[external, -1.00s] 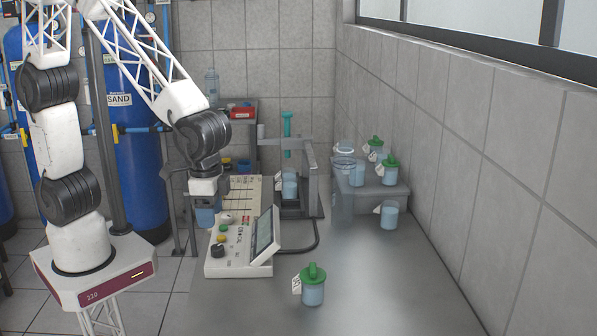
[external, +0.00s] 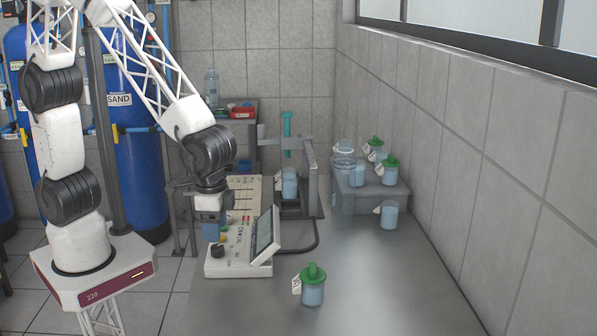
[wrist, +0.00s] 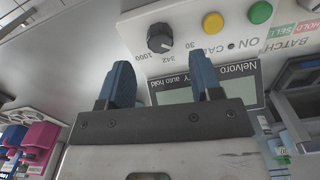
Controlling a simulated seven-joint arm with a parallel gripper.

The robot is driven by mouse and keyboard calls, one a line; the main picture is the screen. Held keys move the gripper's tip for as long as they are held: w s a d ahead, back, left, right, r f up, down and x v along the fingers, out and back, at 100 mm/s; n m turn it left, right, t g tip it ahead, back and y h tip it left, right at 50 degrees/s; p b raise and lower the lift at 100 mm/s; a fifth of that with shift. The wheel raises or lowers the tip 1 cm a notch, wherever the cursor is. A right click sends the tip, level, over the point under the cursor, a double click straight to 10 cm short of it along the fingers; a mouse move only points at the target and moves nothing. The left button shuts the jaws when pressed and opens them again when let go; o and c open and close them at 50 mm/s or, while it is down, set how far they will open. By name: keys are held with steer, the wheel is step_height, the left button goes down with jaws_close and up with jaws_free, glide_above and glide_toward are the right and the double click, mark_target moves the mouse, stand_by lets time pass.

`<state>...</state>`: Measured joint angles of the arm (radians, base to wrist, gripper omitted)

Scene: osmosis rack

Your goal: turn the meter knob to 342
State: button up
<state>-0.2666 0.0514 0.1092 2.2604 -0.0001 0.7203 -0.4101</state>
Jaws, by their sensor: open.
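The meter (external: 262,262) is a cream console with a tilted display on the bench. Its black knob (external: 217,250) sits at the near left corner of the panel. In the wrist view the knob (wrist: 160,38) lies just beyond the fingertips, with 30, 342 and 1000 printed around it. A pale mark shows on the knob, but its exact setting is too small to read. My gripper (external: 212,232) hangs over the panel, just above and behind the knob. Its blue fingers are apart and empty in the wrist view (wrist: 163,78), not touching the knob.
Yellow (wrist: 261,12) and green (wrist: 232,39) buttons sit beside the knob. The tilted display (external: 264,232) rises right of the panel. A green-lidded cup (external: 313,290) stands on the bench at front right.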

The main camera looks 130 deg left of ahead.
mark_target(219, 245)
steer(key=shift+f, duration=2.45)
steer(key=shift+c, duration=0.2)
steer(key=c, duration=0.9)
